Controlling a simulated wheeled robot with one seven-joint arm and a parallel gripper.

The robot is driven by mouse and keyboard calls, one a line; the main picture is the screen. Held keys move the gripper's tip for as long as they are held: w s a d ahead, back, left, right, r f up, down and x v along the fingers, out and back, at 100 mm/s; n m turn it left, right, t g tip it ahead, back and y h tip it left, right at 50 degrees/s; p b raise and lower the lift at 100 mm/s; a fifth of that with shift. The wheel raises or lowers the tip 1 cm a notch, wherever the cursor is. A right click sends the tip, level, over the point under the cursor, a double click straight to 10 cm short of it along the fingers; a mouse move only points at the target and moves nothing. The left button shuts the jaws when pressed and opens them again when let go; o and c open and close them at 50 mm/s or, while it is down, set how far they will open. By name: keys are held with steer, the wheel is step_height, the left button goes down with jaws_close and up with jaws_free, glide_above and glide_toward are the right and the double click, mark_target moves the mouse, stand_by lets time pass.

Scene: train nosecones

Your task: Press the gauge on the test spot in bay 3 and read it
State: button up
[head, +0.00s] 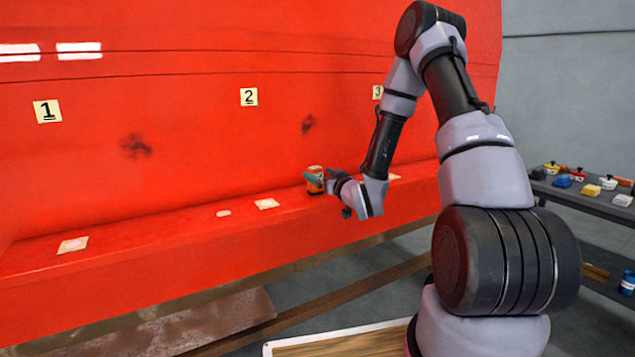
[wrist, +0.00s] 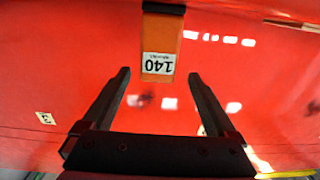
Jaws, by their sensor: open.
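An orange upright block (head: 316,172), which looks like the gauge, stands on the red ledge between signs 2 and 3. In the wrist view the orange gauge (wrist: 160,45) has a dark end and a white panel showing 140 upside down. My gripper (head: 327,180) is open at it. In the wrist view the fingertips (wrist: 159,73) lie left and right of its panel, with gaps. Sign 3 (head: 377,92) of bay 3 is partly behind my arm. A pale patch (head: 395,177) on the ledge below it, probably the test spot, is partly hidden by my arm.
Signs 1 (head: 47,111) and 2 (head: 249,97) mark the other bays. Pale patches lie on the ledge below bay 1 (head: 72,245) and bay 2 (head: 266,204), with a small pale disc (head: 223,213) nearby. A grey side table (head: 600,205) with several small items stands right.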

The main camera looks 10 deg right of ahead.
steer(key=shift+f+x, duration=0.2)
steer(key=shift+x, duration=0.95)
steer(key=shift+f+x, duration=0.2)
steer(key=shift+x, duration=0.95)
steer(key=shift+f+x, duration=0.2)
steer(key=shift+x, duration=1)
steer(key=shift+d, duration=0.15)
steer(key=c, duration=1.4)
jaws_close()
steer(key=shift+r, duration=0.15)
